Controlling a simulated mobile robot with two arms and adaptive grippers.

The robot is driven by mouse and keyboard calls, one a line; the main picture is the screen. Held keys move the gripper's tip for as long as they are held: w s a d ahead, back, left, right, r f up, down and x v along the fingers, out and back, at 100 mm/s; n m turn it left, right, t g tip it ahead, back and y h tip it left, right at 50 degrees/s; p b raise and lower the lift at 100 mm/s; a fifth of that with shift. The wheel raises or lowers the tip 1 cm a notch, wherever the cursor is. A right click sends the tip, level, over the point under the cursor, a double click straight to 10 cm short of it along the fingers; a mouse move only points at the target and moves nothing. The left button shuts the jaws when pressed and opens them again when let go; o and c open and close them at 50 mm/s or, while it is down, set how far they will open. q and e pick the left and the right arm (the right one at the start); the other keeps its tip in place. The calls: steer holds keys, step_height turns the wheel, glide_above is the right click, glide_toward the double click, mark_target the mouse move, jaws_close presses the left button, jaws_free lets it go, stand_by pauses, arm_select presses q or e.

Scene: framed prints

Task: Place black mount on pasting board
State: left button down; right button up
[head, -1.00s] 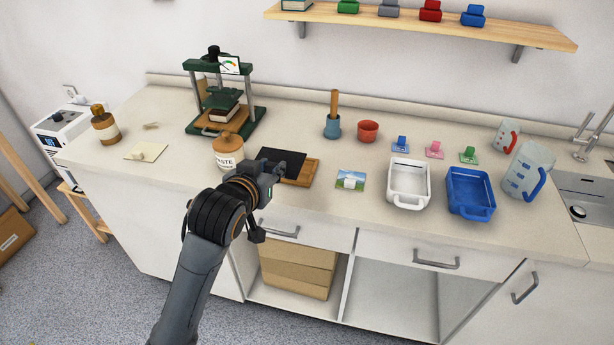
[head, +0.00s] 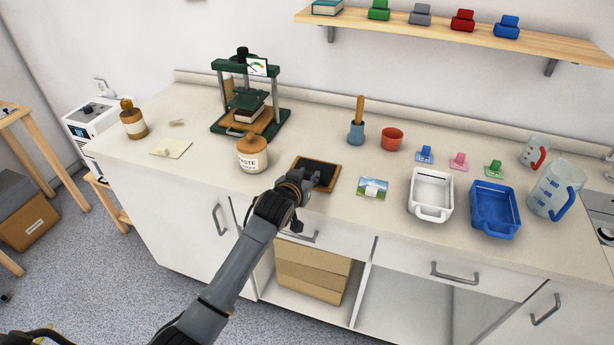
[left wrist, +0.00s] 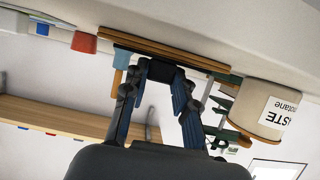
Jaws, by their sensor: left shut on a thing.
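The black mount (head: 319,173) is flat over the wooden pasting board (head: 297,167), with a wooden border showing around it. My left gripper (head: 303,182) is at the front edge of the mount. In the left wrist view, the gripper (left wrist: 162,74) is shut on the dark mount's edge, close to the board (left wrist: 165,52). I cannot tell whether the mount rests fully on the board. The gripper hides the front left corner of both in the head view. My right gripper is not in view.
The paste jar (head: 252,156) stands close left of the board. A landscape print (head: 372,188) lies to the right, then a white tray (head: 430,190) and a blue tray (head: 494,207). A green press (head: 247,100) stands behind. The counter's front edge is near my arm.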

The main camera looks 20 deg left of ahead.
arm_select(q)
steer(key=shift+f, duration=0.2)
steer(key=shift+f, duration=0.15)
steer(key=c, duration=1.1)
jaws_free()
steer(key=shift+o, duration=0.2)
